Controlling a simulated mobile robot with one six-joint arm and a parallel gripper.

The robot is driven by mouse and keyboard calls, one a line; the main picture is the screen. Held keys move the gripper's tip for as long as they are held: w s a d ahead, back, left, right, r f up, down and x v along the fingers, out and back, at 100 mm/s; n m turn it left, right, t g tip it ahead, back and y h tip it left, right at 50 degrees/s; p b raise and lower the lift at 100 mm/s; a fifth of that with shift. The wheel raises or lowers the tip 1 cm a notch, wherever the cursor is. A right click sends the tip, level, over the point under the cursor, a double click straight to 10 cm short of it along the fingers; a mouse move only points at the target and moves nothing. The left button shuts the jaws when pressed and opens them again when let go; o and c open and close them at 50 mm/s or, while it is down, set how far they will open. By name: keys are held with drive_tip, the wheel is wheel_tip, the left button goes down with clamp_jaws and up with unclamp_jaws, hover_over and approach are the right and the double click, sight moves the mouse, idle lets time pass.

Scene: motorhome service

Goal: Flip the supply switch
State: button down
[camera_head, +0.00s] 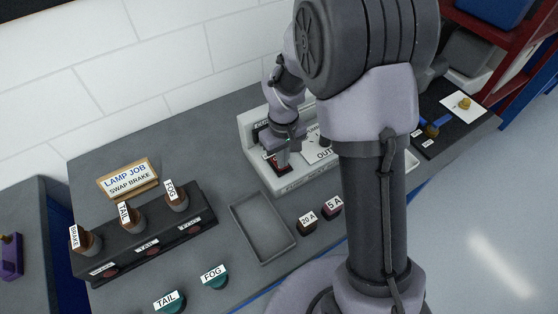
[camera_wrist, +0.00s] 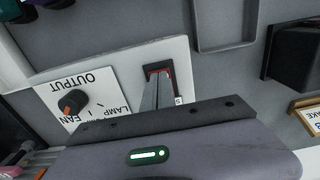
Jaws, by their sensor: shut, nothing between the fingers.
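The supply switch is a red rocker in a dark frame on a white control panel; in the wrist view (camera_wrist: 160,70) it is mostly covered by my fingertips. Its label is largely hidden, with one letter showing. In the head view a bit of red shows beside my fingers. My gripper (camera_head: 281,162) is shut and empty, pointing down at the switch; it also shows in the wrist view (camera_wrist: 156,82). I cannot tell whether the fingertips touch the rocker, or which way it is tipped. The white panel (camera_head: 285,184) sits on the grey bench.
Beside the switch is an output knob (camera_wrist: 72,101) with lamp and fan labels. An empty grey tray (camera_head: 262,227) lies left of the panel, near 20 A and 5 A fuses (camera_head: 307,222). A black lamp holder (camera_head: 150,245) stands further left. My arm hides the panel's right part.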

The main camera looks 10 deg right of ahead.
wheel_tip(320, 180, up, 7)
drive_tip(key=p, duration=0.5)
idle(0.3)
drive_tip(key=s+a+r+m+t+y+b, duration=0.1)
drive_tip(key=s+r+m+t+b, duration=0.2)
drive_tip(key=s+b, duration=0.4)
drive_tip(key=s+a+r+m+t+y+b, duration=0.1)
drive_tip(key=s+r+m+t+b, duration=0.1)
drive_tip(key=s+r+m+b, duration=0.2)
drive_tip(key=s+m+b, duration=0.1)
drive_tip(key=s+b, duration=0.2)
drive_tip(key=s, duration=0.5)
drive_tip(key=shift+s+a+t, duration=0.25)
drive_tip(key=shift+s+t, duration=0.15)
drive_tip(key=shift+r, duration=0.1)
